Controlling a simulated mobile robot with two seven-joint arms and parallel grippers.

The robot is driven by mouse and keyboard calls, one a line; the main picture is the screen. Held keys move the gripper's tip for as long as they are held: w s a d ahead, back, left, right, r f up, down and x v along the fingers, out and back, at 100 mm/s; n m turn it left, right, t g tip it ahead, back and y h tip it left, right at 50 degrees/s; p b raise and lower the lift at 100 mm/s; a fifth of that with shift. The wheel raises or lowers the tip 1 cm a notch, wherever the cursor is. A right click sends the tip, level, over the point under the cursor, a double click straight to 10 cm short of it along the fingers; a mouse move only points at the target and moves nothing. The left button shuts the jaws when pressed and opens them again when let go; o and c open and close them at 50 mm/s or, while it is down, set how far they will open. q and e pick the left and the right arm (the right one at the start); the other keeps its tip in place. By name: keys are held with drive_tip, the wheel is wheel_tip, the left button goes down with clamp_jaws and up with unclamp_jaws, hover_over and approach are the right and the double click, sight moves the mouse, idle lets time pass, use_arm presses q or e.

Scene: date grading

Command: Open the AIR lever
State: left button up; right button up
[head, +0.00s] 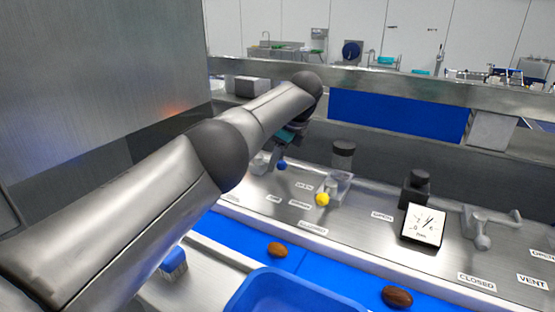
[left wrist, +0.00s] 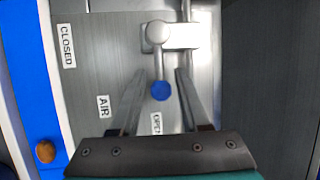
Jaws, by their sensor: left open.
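The AIR lever has a pale metal arm and a blue ball knob (left wrist: 160,91); the blue knob (head: 281,165) also shows in the head view below my left arm. In the left wrist view the lever runs from its pivot down the picture, pointing toward the OPEN label (left wrist: 157,124). The CLOSED label (left wrist: 66,45) lies left of the pivot, and the AIR label (left wrist: 103,106) left of the knob. My left gripper (left wrist: 162,75) is open, one finger on each side of the knob, with gaps visible. In the head view my arm hides most of this gripper. My right gripper is not seen.
Right of the blue knob are a yellow knob (head: 322,199), a gauge (head: 424,224) and the VENT lever (head: 482,241). Brown dates (head: 278,249) lie on the blue strip in front, near a blue tray (head: 290,285). A brush (head: 174,261) stands by my arm.

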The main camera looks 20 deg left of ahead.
use_arm(q)
drive_tip(key=b+v, duration=0.2)
drive_tip(key=v, duration=1.3)
drive_tip(key=shift+s+f, duration=0.1)
drive_tip(key=shift+f, duration=0.05)
